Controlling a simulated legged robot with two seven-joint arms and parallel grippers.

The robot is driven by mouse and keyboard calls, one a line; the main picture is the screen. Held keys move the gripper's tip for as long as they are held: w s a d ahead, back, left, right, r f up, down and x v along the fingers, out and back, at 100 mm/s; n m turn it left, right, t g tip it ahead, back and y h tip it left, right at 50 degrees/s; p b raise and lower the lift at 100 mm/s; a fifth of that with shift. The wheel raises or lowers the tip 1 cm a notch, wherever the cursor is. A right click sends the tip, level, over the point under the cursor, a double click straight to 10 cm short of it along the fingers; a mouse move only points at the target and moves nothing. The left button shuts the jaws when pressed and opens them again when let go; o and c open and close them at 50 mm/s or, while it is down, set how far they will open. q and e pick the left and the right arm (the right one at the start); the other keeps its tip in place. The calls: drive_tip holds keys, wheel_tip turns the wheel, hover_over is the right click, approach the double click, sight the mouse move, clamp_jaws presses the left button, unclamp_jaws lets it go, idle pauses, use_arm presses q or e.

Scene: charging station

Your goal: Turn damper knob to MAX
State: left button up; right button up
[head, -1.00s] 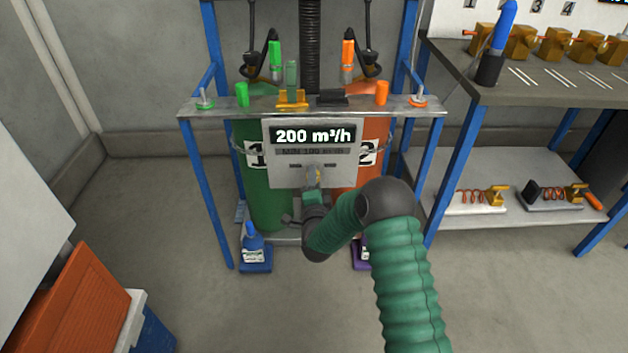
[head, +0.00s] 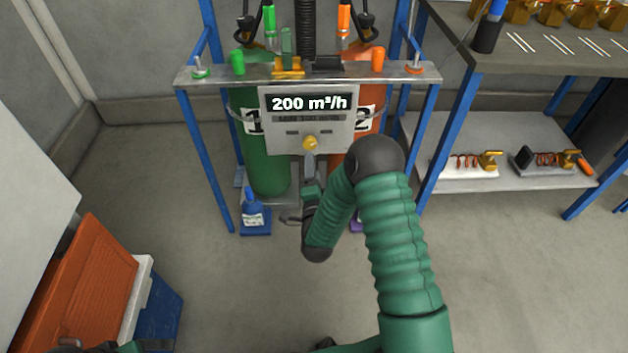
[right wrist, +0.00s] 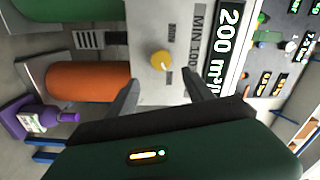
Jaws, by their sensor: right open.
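The damper knob (head: 310,143) is a small yellow round knob on the grey control panel (head: 345,131). The panel display (head: 309,103) reads 200 m³/h. My right gripper (head: 309,165) is just below the knob in the head view, open and empty. In the right wrist view the knob (right wrist: 161,59) shows between and beyond the two open fingers (right wrist: 161,80), apparently untouched. That view is turned sideways, with MIN 100 lettering beside the knob. A MAX label is not readable.
A green cylinder (head: 264,175) and an orange cylinder (head: 364,150) stand behind the panel in a blue-legged frame. A blue bottle (head: 252,216) stands on the floor to the left. A workbench (head: 525,60) stands at right. Floor in front is clear.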

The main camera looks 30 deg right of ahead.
drive_tip(key=p+v, duration=0.1)
drive_tip(key=v, duration=0.6)
drive_tip(key=shift+f, duration=0.1)
